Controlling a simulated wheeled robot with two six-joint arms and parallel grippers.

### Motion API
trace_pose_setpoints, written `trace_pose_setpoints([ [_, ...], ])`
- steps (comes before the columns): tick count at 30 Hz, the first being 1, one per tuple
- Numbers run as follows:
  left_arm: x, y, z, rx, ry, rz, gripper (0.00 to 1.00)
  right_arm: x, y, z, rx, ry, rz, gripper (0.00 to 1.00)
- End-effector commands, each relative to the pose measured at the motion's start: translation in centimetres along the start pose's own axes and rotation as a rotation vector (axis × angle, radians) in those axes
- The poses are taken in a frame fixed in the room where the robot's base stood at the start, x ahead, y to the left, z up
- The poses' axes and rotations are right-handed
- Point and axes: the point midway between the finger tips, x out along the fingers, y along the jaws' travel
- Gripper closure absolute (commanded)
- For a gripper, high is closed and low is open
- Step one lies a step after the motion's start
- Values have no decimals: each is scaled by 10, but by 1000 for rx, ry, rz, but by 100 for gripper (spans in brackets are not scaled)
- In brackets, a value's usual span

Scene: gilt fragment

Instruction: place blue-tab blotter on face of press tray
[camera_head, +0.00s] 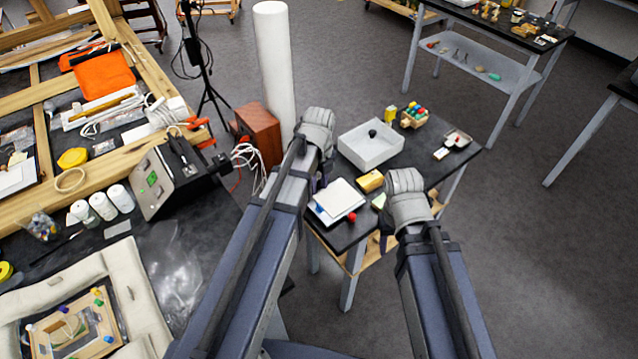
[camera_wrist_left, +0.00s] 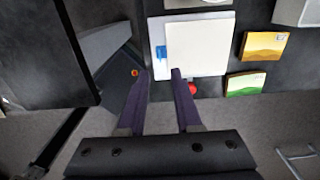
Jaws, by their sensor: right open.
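The white square blotter (camera_wrist_left: 200,50) with a blue tab (camera_wrist_left: 162,53) lies on a slightly larger pale sheet or board on the small dark table. The blotter also shows in the head view (camera_head: 343,196). My left gripper (camera_wrist_left: 162,72) is open, its fingertips near the blotter's tab-side lower corner; nothing is between them. The left arm hides most of that gripper in the head view. A white open tray (camera_head: 358,158) with a black knob in it stands behind; I cannot tell if this is the press tray. My right gripper (camera_head: 386,232) is open beside the table's front edge, partly hidden.
A red ball (camera_head: 351,217) touches or lies by the blotter's front edge. A wooden rack of coloured pegs (camera_head: 414,117) and a small dish (camera_head: 457,139) stand farther back. A white column rises behind.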

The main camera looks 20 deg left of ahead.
Motion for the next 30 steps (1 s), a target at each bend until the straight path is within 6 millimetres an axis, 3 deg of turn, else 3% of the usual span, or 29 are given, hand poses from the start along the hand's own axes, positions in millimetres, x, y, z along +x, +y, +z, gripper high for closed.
trace_pose_setpoints([
  [1,-16,0,0,0,0,0,67,-16,2,1,0,0,0,50],
  [6,-34,0,0,0,0,0,67,-34,3,2,0,0,0,50],
  [17,-37,1,-9,-66,-1,4,67,-36,4,2,0,0,0,50],
  [20,-37,4,-27,-222,-6,12,67,-36,4,2,0,0,0,50],
  [30,-37,22,-107,-1042,-58,33,67,-36,3,2,0,0,0,50],
])
